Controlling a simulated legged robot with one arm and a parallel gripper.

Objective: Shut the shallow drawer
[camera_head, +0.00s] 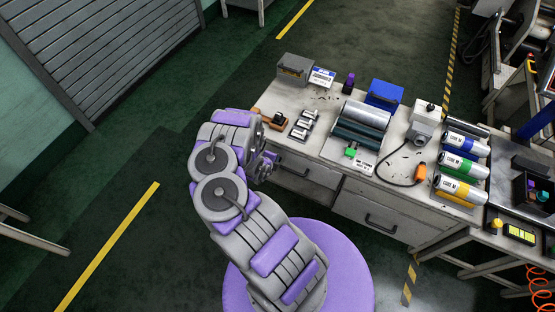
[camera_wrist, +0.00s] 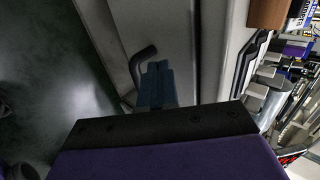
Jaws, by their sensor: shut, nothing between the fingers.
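The bench's left front holds a shallow drawer front (camera_head: 305,168) with a dark handle, just below the top in the head view. My gripper (camera_head: 268,165) is beside its left end, partly hidden by my own arm. In the wrist view the gripper (camera_wrist: 158,82) has its fingers together and empty. They are close to a bent dark handle (camera_wrist: 143,62) on a grey panel; I cannot tell whether they touch. How far the shallow drawer stands out is unclear.
A deeper drawer (camera_head: 380,218) is at the bench's right front. The worktop (camera_head: 310,152) carries a roller machine (camera_head: 360,125), a blue box (camera_head: 384,95) and a grey box (camera_head: 295,68). Floor left of the bench is clear.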

